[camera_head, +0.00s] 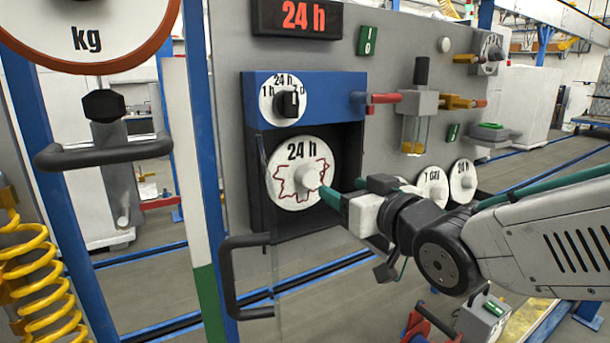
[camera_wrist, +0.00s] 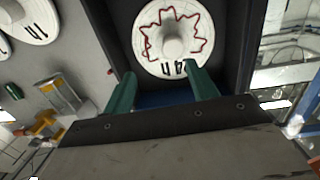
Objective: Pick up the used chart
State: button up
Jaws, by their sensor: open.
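The used chart (camera_head: 284,190) is a round white disc marked "24 h" with a red jagged trace. It sits in the dark recess of the blue-topped recorder (camera_head: 340,85), with a pale round knob at its centre. In the wrist view the chart (camera_wrist: 150,42) shows upside down, ahead of my gripper (camera_wrist: 163,80). The green fingers are apart, with the knob (camera_wrist: 173,46) just beyond and between their tips. In the head view my gripper (camera_head: 328,192) reaches in from the right, with a fingertip by the chart's right edge. Contact cannot be told.
Two other white charts (camera_head: 433,187) (camera_head: 462,181) hang on the grey panel to the right, behind my arm. A black handle (camera_head: 246,285) and what looks like a clear door stand at the recess's lower left. Red and yellow valve handles (camera_head: 463,102) stick out at upper right.

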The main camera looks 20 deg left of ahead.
aim_at(312, 172)
jog(key=shift+n+y, duration=0.3)
jog(key=shift+y, duration=0.3)
jog(key=x, duration=0.3)
jog(key=s+x, duration=0.1)
jog(key=x, duration=0.2)
jog(key=a+x, duration=0.1)
jog(key=x, duration=0.1)
jog(key=shift+a+r, duration=0.4)
jog(key=c, duration=1.1)
